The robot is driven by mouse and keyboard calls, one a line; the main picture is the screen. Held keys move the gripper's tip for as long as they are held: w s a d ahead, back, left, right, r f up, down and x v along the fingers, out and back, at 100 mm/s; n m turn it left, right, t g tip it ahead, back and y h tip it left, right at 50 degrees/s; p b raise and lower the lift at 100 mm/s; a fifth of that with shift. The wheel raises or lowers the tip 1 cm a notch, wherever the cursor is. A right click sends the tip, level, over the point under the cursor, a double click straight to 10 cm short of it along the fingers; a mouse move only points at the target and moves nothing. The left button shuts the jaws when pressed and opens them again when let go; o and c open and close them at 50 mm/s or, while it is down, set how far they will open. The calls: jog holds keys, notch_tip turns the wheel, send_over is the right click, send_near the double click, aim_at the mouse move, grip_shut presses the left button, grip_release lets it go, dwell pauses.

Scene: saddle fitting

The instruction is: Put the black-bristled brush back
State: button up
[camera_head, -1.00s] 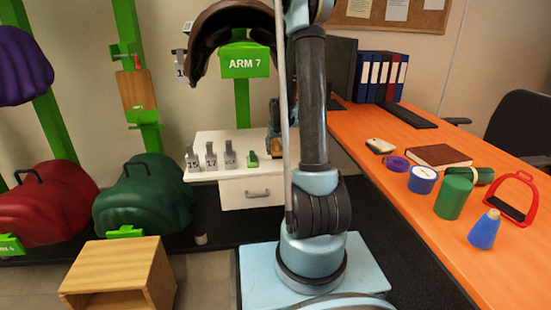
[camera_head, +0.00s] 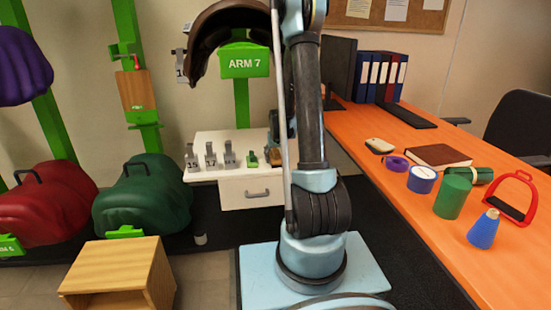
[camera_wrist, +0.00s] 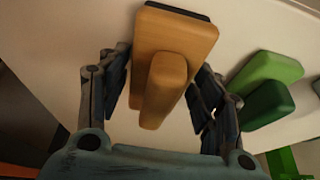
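A brush with a light wooden back and raised wooden grip (camera_wrist: 165,85) shows in the wrist view, with a narrow black strip at its far edge. It is at or just above the pale cabinet top; I cannot tell whether it touches. My gripper (camera_wrist: 163,88) is around it, one finger on each side, with a small pale gap visible at the left. In the head view, the brush shows as a small brownish shape (camera_head: 275,157) at the cabinet's right end, partly hidden by my arm.
A green brush-like block (camera_wrist: 268,88) lies close beside my right finger. Numbered grey holders (camera_head: 211,157) stand along the white cabinet (camera_head: 248,193). A saddle on the ARM 7 stand (camera_head: 243,62) is above it. The orange desk (camera_head: 400,170) lies to the right.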

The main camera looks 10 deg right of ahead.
jog(key=shift+r, duration=0.15)
jog(key=shift+v, duration=5.95)
jog(key=s+r+g, duration=0.1)
jog(key=s+r, duration=0.2)
jog(key=s, duration=0.7)
jog(key=s+r, duration=0.3)
jog(key=s, duration=0.7)
jog(key=s+f, duration=0.2)
jog(key=s, duration=0.7)
jog(key=s+f+g, duration=0.1)
jog(key=s+f, duration=0.1)
jog(key=s, duration=0.8)
jog(key=shift+s+f, duration=0.15)
jog(key=shift+f, duration=0.15)
